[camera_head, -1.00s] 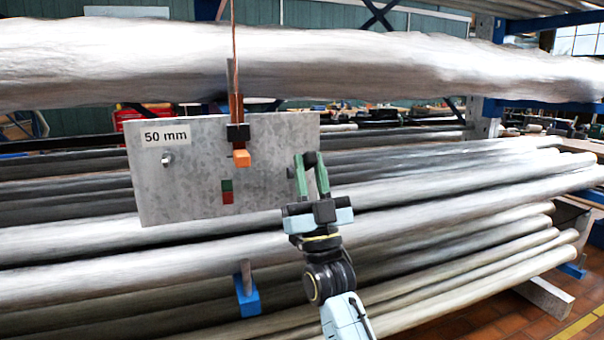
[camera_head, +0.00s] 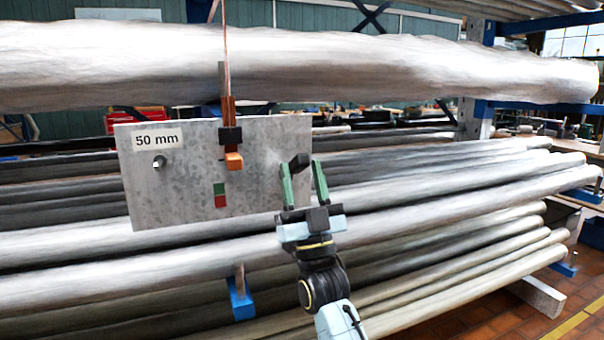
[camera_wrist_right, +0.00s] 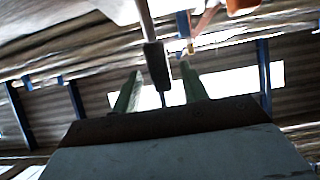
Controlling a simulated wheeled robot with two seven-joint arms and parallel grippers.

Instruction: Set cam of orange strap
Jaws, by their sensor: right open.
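The orange strap (camera_head: 226,50) hangs in front of the upper pipe and runs down to a black cam buckle (camera_head: 230,135) with an orange end (camera_head: 233,161), on a grey plate marked "50 mm" (camera_head: 180,195). My right gripper (camera_head: 303,178) has green fingers and is open, to the right of and slightly below the orange end, apart from it. A black handle (camera_head: 299,162) shows near its fingertips. In the right wrist view, a dark grip on a rod (camera_wrist_right: 157,65) appears between the fingers; contact cannot be told. An orange part (camera_wrist_right: 240,6) shows at that view's top. My left gripper is out of view.
A silver bolt (camera_head: 159,162) sticks out of the plate's left side. A green and red marker (camera_head: 220,195) sits below the buckle. Large pipes (camera_head: 450,180) lie behind and below the plate. A blue bracket (camera_head: 241,300) stands lower, left of my arm.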

